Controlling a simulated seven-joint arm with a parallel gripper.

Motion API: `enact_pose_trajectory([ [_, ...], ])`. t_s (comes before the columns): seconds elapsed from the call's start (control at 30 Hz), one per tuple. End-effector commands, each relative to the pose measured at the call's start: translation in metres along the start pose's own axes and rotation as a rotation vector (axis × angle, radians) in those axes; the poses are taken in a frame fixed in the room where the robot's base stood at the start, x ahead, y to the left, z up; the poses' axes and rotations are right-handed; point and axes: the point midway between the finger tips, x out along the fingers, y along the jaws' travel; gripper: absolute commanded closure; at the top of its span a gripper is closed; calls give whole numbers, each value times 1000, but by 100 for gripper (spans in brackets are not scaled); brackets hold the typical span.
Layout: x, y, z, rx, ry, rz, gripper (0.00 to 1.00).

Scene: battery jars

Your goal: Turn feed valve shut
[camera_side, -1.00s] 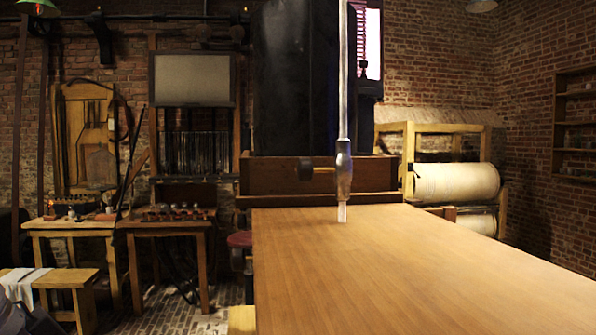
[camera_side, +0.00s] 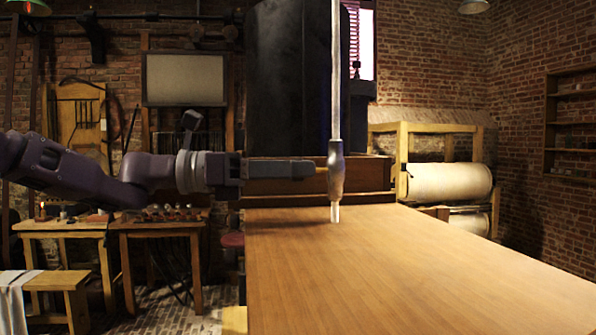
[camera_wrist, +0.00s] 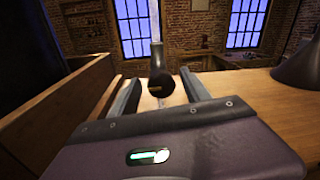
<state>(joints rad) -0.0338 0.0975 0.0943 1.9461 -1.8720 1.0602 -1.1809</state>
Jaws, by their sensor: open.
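The feed valve (camera_side: 336,172) is a grey fitting on a clear vertical tube above the wooden table. In the wrist view its dark round knob (camera_wrist: 161,86) faces me, with a short pale mark lying roughly level on its face. My gripper (camera_side: 312,169) reaches in from the left, level with the valve. In the wrist view my gripper (camera_wrist: 160,82) is open, one finger on each side of the knob, with visible gaps to both.
A wooden box (camera_side: 370,174) with a large dark jar stands close behind the valve; its wall (camera_wrist: 75,105) runs along the left in the wrist view. The table top (camera_side: 400,265) is clear in front. A dark rounded shape (camera_wrist: 300,66), unidentified, is at the right.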

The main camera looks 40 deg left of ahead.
Motion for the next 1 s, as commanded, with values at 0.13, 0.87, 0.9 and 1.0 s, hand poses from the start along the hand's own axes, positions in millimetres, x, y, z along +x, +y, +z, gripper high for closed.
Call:
enact_pose_trajectory([
  [0.13,8,-1,0,0,-1,-1,44],
  [0.87,8,-1,0,26,2,-1,100],
  [0.9,8,-1,0,37,3,0,100],
  [1.0,8,-1,0,83,7,0,100],
])
